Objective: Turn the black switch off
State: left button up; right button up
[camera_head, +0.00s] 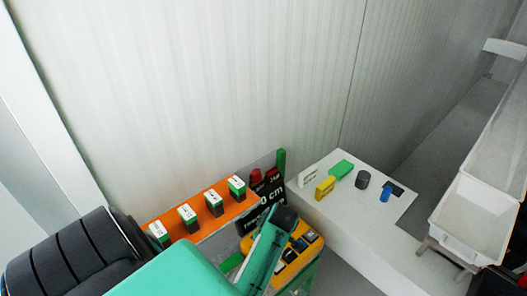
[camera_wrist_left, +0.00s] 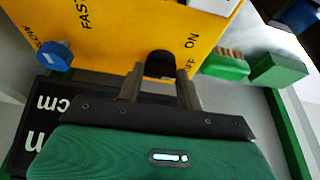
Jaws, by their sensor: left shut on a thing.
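A yellow control panel (camera_wrist_left: 120,30) fills the upper part of the left wrist view, with FAST, ON and OFF lettering. The black switch (camera_wrist_left: 160,62) is on its lower edge, beside the ON and OFF marks. My left gripper (camera_wrist_left: 161,78) has one finger on each side of the black switch and is shut on it. In the head view the yellow panel (camera_head: 304,241) is partly covered by my green left arm. The fingertips and the switch cannot be made out there. My right gripper is in neither view.
A blue knob (camera_wrist_left: 55,55) and green blocks (camera_wrist_left: 278,70) flank the switch. In the head view, an orange rail (camera_head: 203,220) with several switches is left of the panel. A white box (camera_head: 340,200) with coloured parts is right. A white bin (camera_head: 475,220) stands far right.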

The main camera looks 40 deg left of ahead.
pick_arm(q)
jog(key=shift+m, duration=0.3)
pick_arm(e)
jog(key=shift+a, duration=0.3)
pick_arm(q)
jog(key=o, duration=0.7)
